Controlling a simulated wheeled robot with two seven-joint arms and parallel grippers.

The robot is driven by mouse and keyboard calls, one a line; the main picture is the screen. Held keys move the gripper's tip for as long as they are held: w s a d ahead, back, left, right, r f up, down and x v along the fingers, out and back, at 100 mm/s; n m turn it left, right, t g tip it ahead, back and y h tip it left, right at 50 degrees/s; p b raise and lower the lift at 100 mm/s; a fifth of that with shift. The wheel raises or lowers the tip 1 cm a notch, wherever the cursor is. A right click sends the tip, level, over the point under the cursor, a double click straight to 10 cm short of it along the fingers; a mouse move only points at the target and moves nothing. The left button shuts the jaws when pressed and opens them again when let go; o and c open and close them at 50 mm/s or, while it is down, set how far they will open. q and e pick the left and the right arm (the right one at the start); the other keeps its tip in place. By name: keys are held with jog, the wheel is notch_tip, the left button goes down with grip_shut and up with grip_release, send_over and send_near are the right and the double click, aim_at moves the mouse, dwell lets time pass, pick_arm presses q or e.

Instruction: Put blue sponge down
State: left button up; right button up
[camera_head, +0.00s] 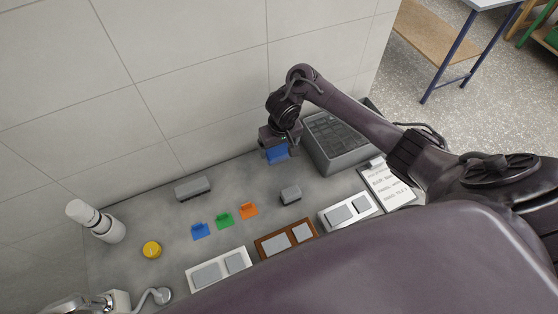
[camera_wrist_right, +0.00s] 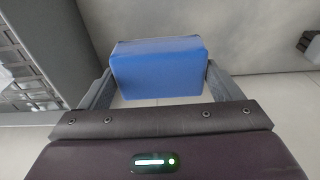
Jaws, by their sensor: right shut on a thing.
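The blue sponge (camera_head: 277,153) is a small block held between the fingers of my right gripper (camera_head: 276,150). In the right wrist view the sponge (camera_wrist_right: 158,68) fills the space between the two grey fingers (camera_wrist_right: 158,88), which are shut on it. The gripper is at the back of the grey counter (camera_head: 235,178), close to the wall and left of a grey crate. I cannot tell whether the sponge touches the counter. My left gripper is not in view.
The grey crate (camera_head: 344,162) stands right of the gripper. Grey blocks (camera_head: 193,187) (camera_head: 291,194) lie nearby. Blue (camera_head: 200,231), green (camera_head: 225,220) and orange (camera_head: 249,210) pieces lie farther forward. A white bottle (camera_head: 100,224) and yellow disc (camera_head: 152,250) are left.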

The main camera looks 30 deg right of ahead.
aim_at(279, 155)
notch_tip(279, 155, down, 2)
jog(key=shift+f, duration=1.3)
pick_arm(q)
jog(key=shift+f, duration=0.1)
pick_arm(e)
jog(key=shift+f, duration=0.75)
